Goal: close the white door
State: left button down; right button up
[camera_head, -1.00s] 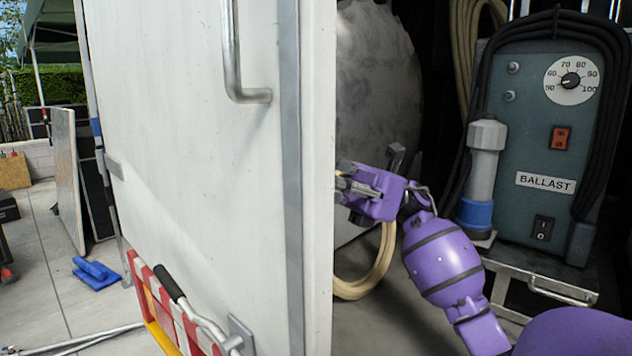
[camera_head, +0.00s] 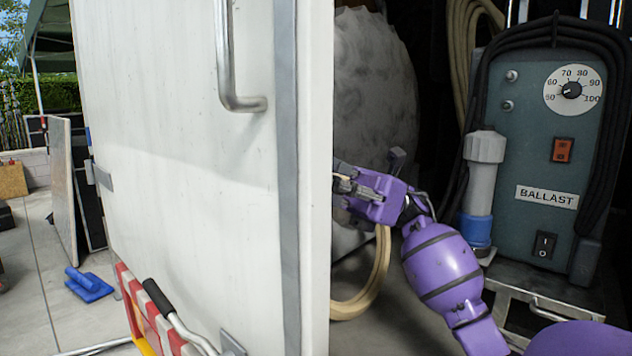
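The white door (camera_head: 190,190) of the truck stands open and fills the left half of the view, with a metal handle (camera_head: 232,80) on its face and a grey strip along its right edge. My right gripper (camera_head: 345,178), on the purple arm coming in from the right, is at the door's right edge, about mid-height. Its fingertips are partly hidden behind that edge, so I cannot tell whether they touch the door or how far apart they are. My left gripper is not in view.
A ballast box (camera_head: 535,160) with a dial and black cable stands inside the truck at right, beside a grey and blue connector (camera_head: 482,180). A red and white barrier (camera_head: 150,315) is at lower left. Blue blocks (camera_head: 88,284) lie on the paved ground.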

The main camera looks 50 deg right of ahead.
jog(key=shift+o, duration=1)
jog(key=shift+d+f, duration=0.25)
jog(key=shift+d, duration=0.05)
jog(key=w+v, duration=0.1)
jog(key=v, duration=0.6)
jog(key=shift+s, duration=0.45)
